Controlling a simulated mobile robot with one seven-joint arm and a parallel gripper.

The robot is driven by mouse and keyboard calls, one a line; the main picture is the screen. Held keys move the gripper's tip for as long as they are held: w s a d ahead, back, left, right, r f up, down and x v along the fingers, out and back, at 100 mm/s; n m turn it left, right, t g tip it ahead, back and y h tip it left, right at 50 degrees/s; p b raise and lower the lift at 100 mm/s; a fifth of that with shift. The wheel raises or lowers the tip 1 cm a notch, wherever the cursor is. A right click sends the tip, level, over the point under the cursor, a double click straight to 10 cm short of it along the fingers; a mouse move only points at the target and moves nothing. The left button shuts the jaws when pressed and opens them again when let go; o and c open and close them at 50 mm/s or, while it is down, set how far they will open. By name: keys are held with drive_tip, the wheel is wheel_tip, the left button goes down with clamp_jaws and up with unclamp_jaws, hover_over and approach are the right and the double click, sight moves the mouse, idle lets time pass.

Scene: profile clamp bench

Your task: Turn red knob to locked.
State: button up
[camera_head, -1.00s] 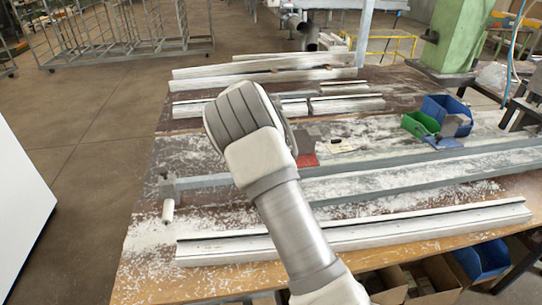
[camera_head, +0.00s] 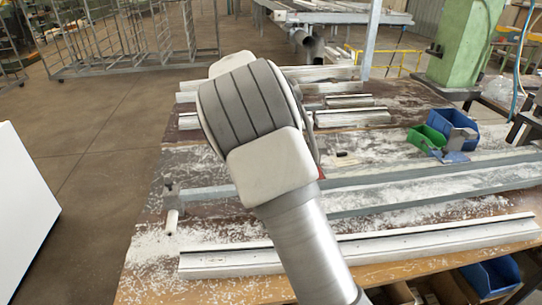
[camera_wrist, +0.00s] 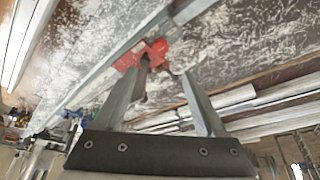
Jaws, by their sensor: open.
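A red knob-like part (camera_wrist: 157,48) shows in the upper middle of the wrist view, beside another red piece on a long grey rail (camera_wrist: 95,80). I cannot read whether it stands at locked. My gripper (camera_wrist: 163,73) is open, its two grey fingers pointing toward the red part. The left fingertip overlaps the red part's lower edge in the picture; contact cannot be told. The right fingertip is apart from it. In the head view my arm hides the gripper and nearly all of the red part.
The bench (camera_head: 150,285) has white-dusted patches and several pale profiles, one long profile (camera_head: 400,245) along the front. Blue (camera_head: 452,120) and green (camera_head: 425,138) bins stand at the right. A green column (camera_head: 465,45) rises behind. Open floor lies to the left.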

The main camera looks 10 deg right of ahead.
drive_tip(key=v, duration=0.3)
drive_tip(key=shift+s+a+r, duration=0.1)
drive_tip(key=shift+r, duration=0.25)
drive_tip(key=s+d+r+n+y, duration=0.2)
drive_tip(key=s+d+r, duration=0.15)
drive_tip(key=s, duration=0.65)
drive_tip(key=s+d+r+n+y, duration=0.2)
drive_tip(key=s+r, duration=0.3)
drive_tip(key=s, duration=0.4)
drive_tip(key=s+f+n+t, duration=0.2)
drive_tip(key=s+n, duration=0.3)
drive_tip(key=s, duration=1.4)
drive_tip(key=shift+a+f+t+h, duration=0.3)
drive_tip(key=shift+a+f+h, duration=0.1)
drive_tip(key=shift+f, duration=0.35)
